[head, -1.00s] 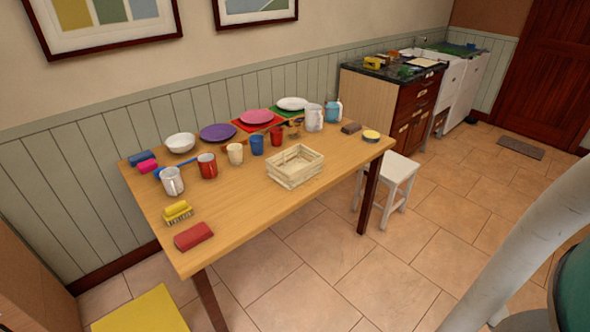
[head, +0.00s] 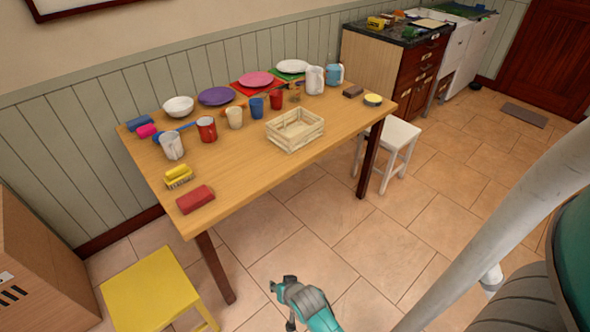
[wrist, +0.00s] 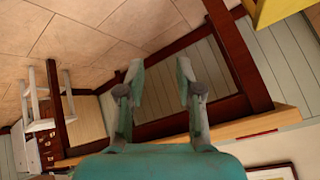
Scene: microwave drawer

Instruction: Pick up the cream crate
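The cream crate (head: 295,130) is a slatted, open-topped box. It stands upright on the wooden table (head: 240,185), near the front edge and right of the middle, and looks empty. My gripper (head: 284,284) is low in front of the table in the head view, well short of the crate and below the tabletop. In the wrist view my gripper (wrist: 160,75) has its two fingers apart with nothing between them. The crate does not show in the wrist view.
Several mugs, including a red mug (head: 206,129), stand behind and left of the crate. A red block (head: 195,199) and a yellow brush (head: 179,176) lie at the table's left end. A yellow stool (head: 150,290) and a white stool (head: 389,143) flank the table. The floor in front is clear.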

